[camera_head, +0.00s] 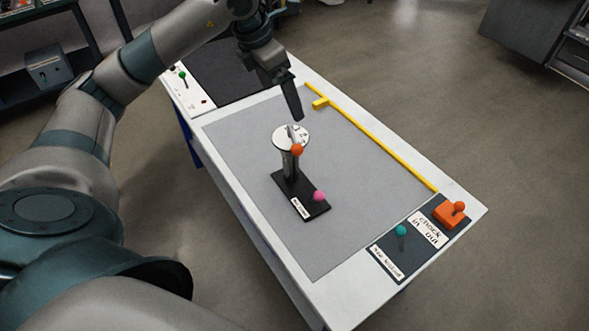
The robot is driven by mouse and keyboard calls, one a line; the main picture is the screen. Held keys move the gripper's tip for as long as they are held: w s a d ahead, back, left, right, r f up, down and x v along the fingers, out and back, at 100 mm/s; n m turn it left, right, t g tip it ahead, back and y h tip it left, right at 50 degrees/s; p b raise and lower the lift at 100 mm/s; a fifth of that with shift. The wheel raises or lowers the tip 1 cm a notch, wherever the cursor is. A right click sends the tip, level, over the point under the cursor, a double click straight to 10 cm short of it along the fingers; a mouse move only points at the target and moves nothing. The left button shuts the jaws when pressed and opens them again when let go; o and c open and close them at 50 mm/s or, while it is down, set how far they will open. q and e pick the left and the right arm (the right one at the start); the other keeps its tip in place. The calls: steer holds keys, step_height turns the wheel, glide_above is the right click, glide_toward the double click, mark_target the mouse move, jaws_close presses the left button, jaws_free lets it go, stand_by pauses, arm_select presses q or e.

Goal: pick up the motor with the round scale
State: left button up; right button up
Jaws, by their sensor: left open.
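The motor with the round scale (290,162) stands upright near the middle of the grey mat. My left gripper (297,116) is open and empty, pointing down. In the picture its fingertips are just above the dial's far edge; I cannot tell the exact gap. My right gripper is not in view.
A yellow rail (375,142) with a short block runs along the right of the grey mat (350,190). At the near right end are a teal-knobbed lever (400,231) and an orange block with a knob (450,215). A green-knobbed lever (183,77) stands at the far left.

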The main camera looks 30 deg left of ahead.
mark_target(291, 125)
arm_select(q)
steer(key=p+x, duration=0.3)
steer(key=x, duration=0.6)
steer(key=shift+w+f, duration=0.1)
steer(key=shift+f, duration=0.15)
steer(key=shift+w+d+f, duration=0.1)
steer(key=shift+f, duration=0.45)
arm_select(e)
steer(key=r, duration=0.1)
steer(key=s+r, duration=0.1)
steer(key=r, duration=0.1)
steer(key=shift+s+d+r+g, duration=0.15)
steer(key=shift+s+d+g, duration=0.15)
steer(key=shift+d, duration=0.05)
arm_select(q)
steer(key=shift+w+f+p, duration=0.15)
steer(key=shift+f+p, duration=0.6)
steer(key=shift+p, duration=0.3)
steer(key=p+x, duration=0.1)
steer(key=x, duration=0.2)
steer(key=shift+f, duration=0.4)
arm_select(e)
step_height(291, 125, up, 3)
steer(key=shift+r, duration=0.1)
